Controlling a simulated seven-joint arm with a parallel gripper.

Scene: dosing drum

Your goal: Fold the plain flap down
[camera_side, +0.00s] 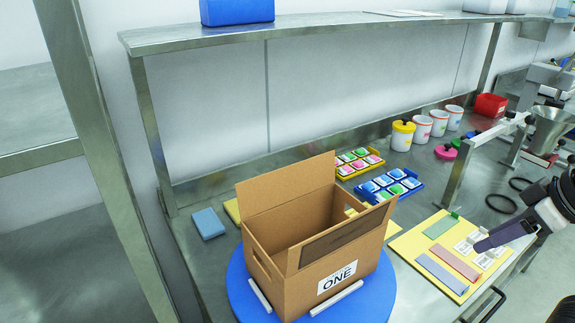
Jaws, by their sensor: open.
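An open cardboard box (302,288) marked "ONE" stands on a blue turntable (240,290). A plain tan flap (285,188) stands up, tilted, along the box's back edge. A second flap (345,238), with a darker brown rectangle on it, stands raised at the front edge above the label. The box's inside is partly hidden by this front flap. My gripper (484,245) is at the right, above the yellow board and apart from the box. It is open, though its fingers look like one dark shape from here; nothing shows between them.
White bars (337,298) lie at the box's foot. A yellow board (406,246) with coloured strips lies right of the turntable. Blue (412,196) and yellow trays of packets stand behind, with several tubs further back. A metal shelf (300,30) runs above the bench.

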